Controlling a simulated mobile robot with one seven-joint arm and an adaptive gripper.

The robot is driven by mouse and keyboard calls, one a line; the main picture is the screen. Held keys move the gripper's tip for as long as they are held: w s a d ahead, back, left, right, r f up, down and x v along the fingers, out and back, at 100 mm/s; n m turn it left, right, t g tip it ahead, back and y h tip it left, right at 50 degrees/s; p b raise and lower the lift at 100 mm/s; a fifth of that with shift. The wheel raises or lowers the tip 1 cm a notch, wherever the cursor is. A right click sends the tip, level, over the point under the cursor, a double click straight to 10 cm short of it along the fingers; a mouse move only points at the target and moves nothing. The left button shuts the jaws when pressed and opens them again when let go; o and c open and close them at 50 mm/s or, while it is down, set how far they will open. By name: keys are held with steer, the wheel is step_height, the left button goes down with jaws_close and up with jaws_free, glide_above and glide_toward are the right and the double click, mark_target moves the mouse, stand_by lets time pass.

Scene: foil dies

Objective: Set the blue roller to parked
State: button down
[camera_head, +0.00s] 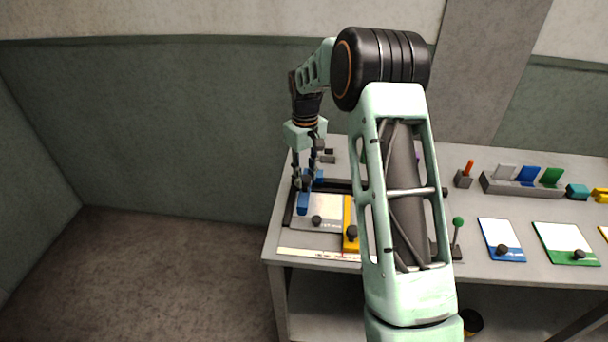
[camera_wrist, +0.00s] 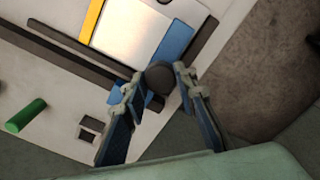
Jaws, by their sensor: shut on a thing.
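The blue roller is a blue bar (camera_head: 303,204) at the left edge of a pale plate on the bench; it also shows in the wrist view (camera_wrist: 176,42). A dark round knob (camera_wrist: 160,77) stands at its rear end. My gripper (camera_head: 303,183) points down over that end. In the wrist view, my gripper (camera_wrist: 162,79) has its two fingers on either side of the knob, shut on it. The fingers hide part of the bar's rear end in the head view. Any parked marking is too small to read.
The pale plate (camera_head: 325,213) and a yellow strip (camera_head: 347,215), each with a black knob, lie right of the bar. Dark rails (camera_wrist: 60,45) run behind. My arm hides the bench middle.

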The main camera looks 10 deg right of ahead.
steer(key=s+d, duration=0.4)
steer(key=d, duration=0.8)
steer(key=s+d, duration=0.3)
steer(key=d, duration=0.8)
steer(key=s+d, duration=0.4)
steer(key=d, duration=0.8)
steer(key=shift+s+d, duration=0.3)
steer(key=shift+r, duration=0.1)
steer(key=c, duration=1.5)
jaws_free()
steer(key=shift+d, duration=0.1)
steer(key=shift+c, duration=0.2)
step_height(320, 180, up, 12)
